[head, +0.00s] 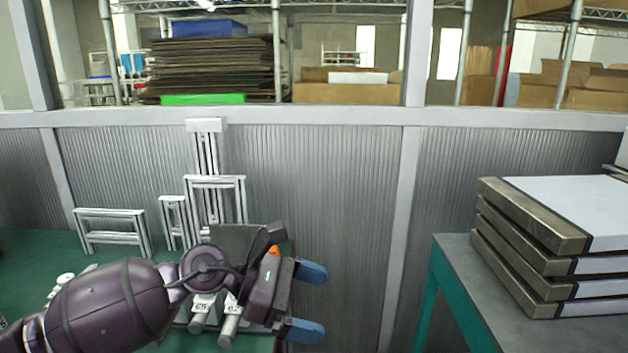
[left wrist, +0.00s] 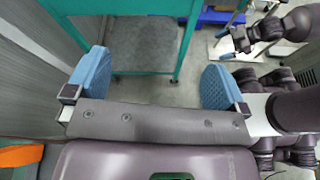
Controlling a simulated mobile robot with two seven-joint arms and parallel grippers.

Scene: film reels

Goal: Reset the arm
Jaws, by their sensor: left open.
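My left arm reaches in from the lower left in the head view. Its gripper (head: 310,301) is open and empty, with two blue finger pads spread apart. It is at the right edge of the green table (head: 30,250), pointing right towards the gap between the tables. In the left wrist view the same gripper (left wrist: 155,80) shows both blue pads wide apart with nothing between them. A dark arm, seemingly my right one, shows at the top right of that view; its gripper (left wrist: 241,38) is too small to judge.
White cylinders with number labels (head: 201,308) lie beside my left gripper. White metal frames (head: 112,228) stand behind on the green table. A grey-topped table (head: 455,270) at right bears stacked flat cases (head: 530,220). A ribbed partition (head: 325,200) closes off the back.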

